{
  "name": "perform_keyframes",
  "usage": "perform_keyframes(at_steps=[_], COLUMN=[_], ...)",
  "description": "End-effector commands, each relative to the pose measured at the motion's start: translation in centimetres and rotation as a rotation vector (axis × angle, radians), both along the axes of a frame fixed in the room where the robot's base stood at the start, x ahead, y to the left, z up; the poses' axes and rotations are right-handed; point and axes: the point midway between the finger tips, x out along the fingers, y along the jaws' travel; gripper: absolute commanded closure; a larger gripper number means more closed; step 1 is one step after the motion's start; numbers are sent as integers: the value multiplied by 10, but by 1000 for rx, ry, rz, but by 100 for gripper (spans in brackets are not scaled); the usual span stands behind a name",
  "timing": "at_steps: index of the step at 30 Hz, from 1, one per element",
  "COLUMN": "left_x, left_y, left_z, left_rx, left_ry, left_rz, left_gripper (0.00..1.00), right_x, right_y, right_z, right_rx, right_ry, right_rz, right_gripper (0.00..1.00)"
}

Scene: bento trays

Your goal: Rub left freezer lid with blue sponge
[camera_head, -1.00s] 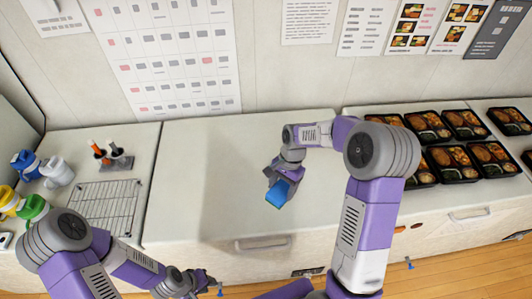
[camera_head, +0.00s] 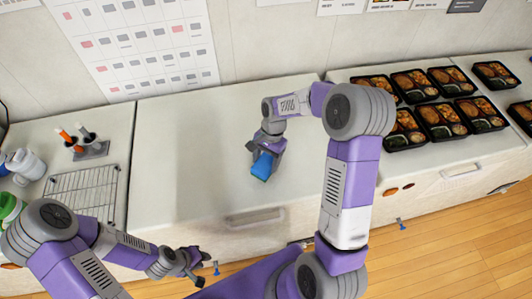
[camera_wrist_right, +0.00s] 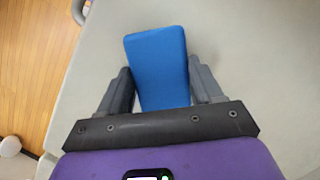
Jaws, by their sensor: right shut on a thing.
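The blue sponge (camera_head: 263,166) is held in my right gripper (camera_head: 266,155), over the white freezer lid (camera_head: 180,150) in the middle of the head view. In the right wrist view the sponge (camera_wrist_right: 158,62) sits between the two fingers of the right gripper (camera_wrist_right: 160,90), with the pale lid (camera_wrist_right: 245,60) behind it. I cannot tell whether the sponge touches the lid. My left gripper (camera_head: 197,268) hangs in front of the freezer, below the lid's front edge, holding nothing that I can see. Its fingers are too small to judge.
Several bento trays (camera_head: 440,120) stand on the surface at right. At left are a wire rack (camera_head: 82,190), a holder with tools (camera_head: 90,150) and bottles (camera_head: 22,165). A handle (camera_head: 254,217) is on the lid's front. The lid is otherwise clear.

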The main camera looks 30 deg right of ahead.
Motion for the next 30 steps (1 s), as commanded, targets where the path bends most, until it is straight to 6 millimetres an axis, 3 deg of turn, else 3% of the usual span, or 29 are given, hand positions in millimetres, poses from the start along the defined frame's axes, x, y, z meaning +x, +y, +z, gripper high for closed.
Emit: perform_keyframes(at_steps=[5,18,30], left_x=[0,0,0], left_y=[0,0,0], left_z=[-16,-11,-14], left_rx=[0,0,0], left_ry=[0,0,0], left_rz=[0,0,0], left_gripper=[71,71,71], right_x=[0,1,0], right_y=[1,-35,-3], right_z=[-25,-24,-24], right_rx=[1,0,1], right_ry=[2,1,0], right_rz=[0,12,5], right_gripper=[59,59,59])
